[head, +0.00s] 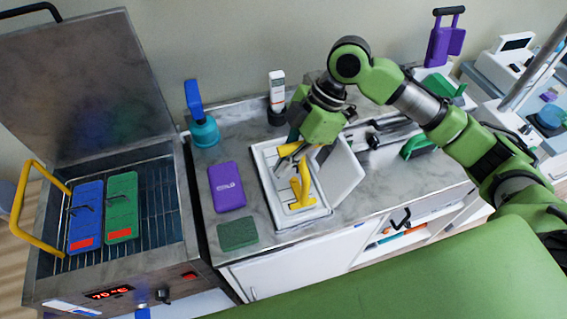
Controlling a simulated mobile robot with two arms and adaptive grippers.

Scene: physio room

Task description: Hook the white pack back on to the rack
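The rack is a wire grid (160,215) inside the open steel heater at the left; a blue pack (87,212) and a green pack (121,204), each with a dark hook and red label, sit at its left side. A plain white panel (344,174) stands tilted at the right of a white tray (264,156) on the counter; I cannot tell whether it is the white pack or a lid. My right gripper (289,163) points down over the tray, beside yellow parts (301,187). Its finger gap is unclear. My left gripper is out of view.
A purple pack (227,187) and a dark green pad (238,233) lie between heater and tray. A teal bottle (205,132) and a white handheld device (277,95) stand behind. The heater's lid (85,85) is raised. A green padded surface (430,285) fills the front.

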